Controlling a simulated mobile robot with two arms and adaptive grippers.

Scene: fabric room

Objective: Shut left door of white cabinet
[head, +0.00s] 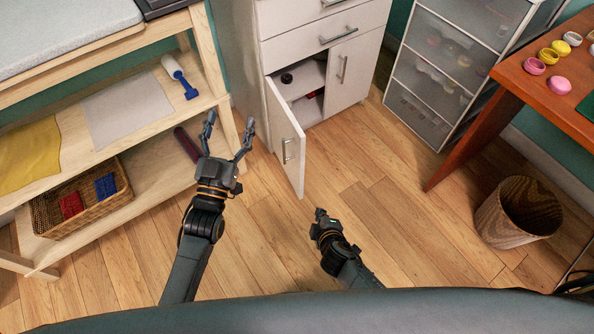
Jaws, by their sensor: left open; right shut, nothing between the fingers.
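The white cabinet (303,52) stands at the top middle of the head view, with drawers above two doors. Its left door (285,145) is swung open towards me, showing a shelf with a small dark round item and a red item inside. The right door (353,72) is closed. My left gripper (229,136) is open and empty, to the left of the open door, its fingers pointing towards the cabinet. My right gripper (319,213) is shut and empty, below and to the right of the open door's outer edge, apart from it.
A wooden shelf unit (150,65) with a wicker basket (122,196) stands on the left, close to my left gripper. A clear drawer tower (440,85), a brown table (505,75) and a wooden bin (490,215) are on the right. The floor before the cabinet is clear.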

